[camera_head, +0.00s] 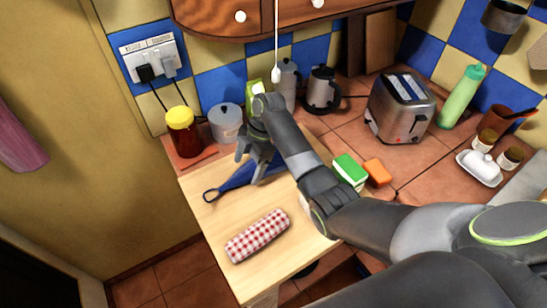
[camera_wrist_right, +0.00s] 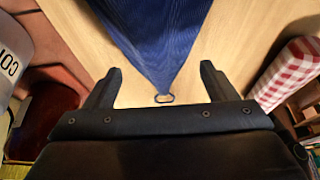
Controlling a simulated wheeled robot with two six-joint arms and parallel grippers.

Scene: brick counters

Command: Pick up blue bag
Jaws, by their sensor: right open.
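The blue bag (camera_head: 236,178) lies on the light wooden worktop, with a dark loop at its left end. My right gripper (camera_head: 250,163) is over the bag, its fingers pointing down, and hides part of it. In the right wrist view the blue bag (camera_wrist_right: 155,35) is ribbed cloth narrowing to a point with a small ring. It shows between and beyond the fingers of the gripper (camera_wrist_right: 157,76), which are spread wide with nothing held. Whether the fingers touch the bag cannot be told. My left gripper is not in view.
A red-checked roll (camera_head: 257,235) lies in front of the bag. A yellow-lidded jar (camera_head: 184,132) and a grey pot (camera_head: 226,122) stand behind it.

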